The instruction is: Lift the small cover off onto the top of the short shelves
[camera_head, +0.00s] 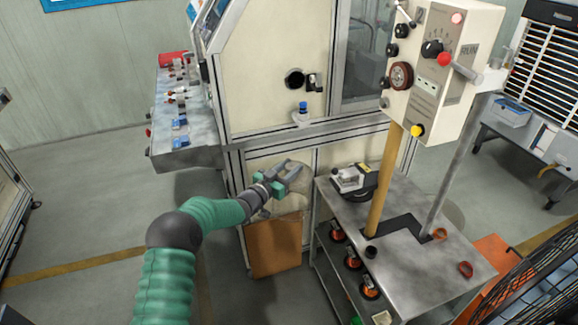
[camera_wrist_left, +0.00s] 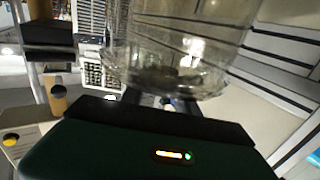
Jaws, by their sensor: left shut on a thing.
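My left gripper (camera_head: 290,178) is in front of the cream machine, left of the short shelves' top. It is shut on a small clear cover (camera_wrist_left: 185,50), which shows in the left wrist view as a transparent, rounded vessel with a flared rim just beyond the gripper. In the head view the cover is see-through and hard to make out around the fingers. The short shelves (camera_head: 415,270) have a grey metal top, with orange spools on the levels below. My right gripper is not in view.
A small black and silver device (camera_head: 354,181) stands on the top's far left corner. A yellow post and a grey post rise there to a control box (camera_head: 440,70). Bare metal shows along the top's front left.

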